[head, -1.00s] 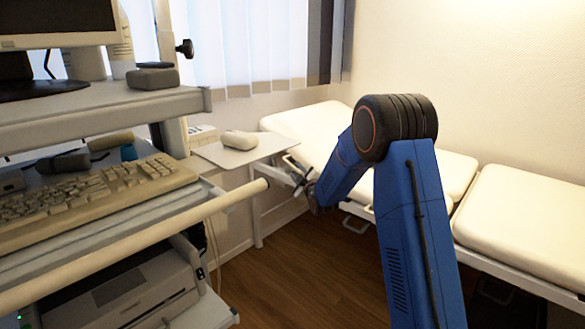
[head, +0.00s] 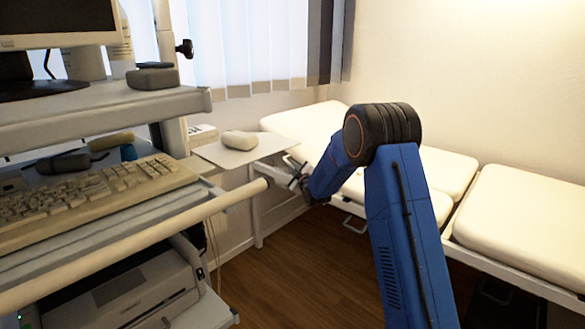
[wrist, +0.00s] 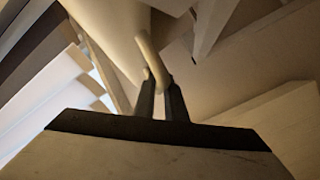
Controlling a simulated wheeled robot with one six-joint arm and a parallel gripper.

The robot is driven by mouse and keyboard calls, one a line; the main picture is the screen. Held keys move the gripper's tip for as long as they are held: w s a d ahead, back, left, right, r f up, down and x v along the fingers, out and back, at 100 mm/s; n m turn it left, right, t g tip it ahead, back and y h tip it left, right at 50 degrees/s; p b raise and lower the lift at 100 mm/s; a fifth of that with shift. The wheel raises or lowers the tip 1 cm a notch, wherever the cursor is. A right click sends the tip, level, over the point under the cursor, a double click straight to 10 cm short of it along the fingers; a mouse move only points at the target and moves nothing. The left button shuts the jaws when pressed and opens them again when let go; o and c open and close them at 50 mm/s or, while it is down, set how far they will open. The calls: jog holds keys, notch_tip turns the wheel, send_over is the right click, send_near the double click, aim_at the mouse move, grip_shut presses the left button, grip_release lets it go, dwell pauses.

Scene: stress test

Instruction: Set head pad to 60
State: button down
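The examination couch's head pad (head: 308,120) is a cream cushion at the couch's far end, below the blinds. In the wrist view, the two dark fingers of my gripper (wrist: 161,90) stand close together. The lower end of a pale curved handle (wrist: 149,53) lies between their tips, and they look closed on it. The underside of the couch surrounds it.
A cart with a keyboard (head: 95,190), printer (head: 125,290) and pale front rail (head: 150,235) stands at left. A small side tray (head: 245,152) is near the head pad. Another loop handle (head: 353,222) hangs below the couch. Wooden floor (head: 310,265) between is clear.

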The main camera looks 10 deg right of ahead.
jog(key=shift+r+m+t, duration=0.3)
jog(key=shift+r+t, duration=0.1)
jog(key=shift+r, duration=0.4)
jog(key=s+d+r+m+t+h, duration=0.1)
jog(key=s+r+m+t, duration=0.1)
jog(key=r, duration=0.3)
jog(key=s+d+r+m+t+h, duration=0.1)
jog(key=s+d+r+m+t, duration=0.1)
jog(key=r+m+t, duration=0.1)
jog(key=shift+s+d+r+t, duration=0.2)
jog(key=shift+s+r+t, duration=0.15)
jog(key=shift+r+t, duration=0.65)
jog(key=shift+r, duration=0.15)
jog(key=c, duration=1.8)
grip_release()
jog(key=shift+d, duration=0.1)
jog(key=shift+s, duration=0.1)
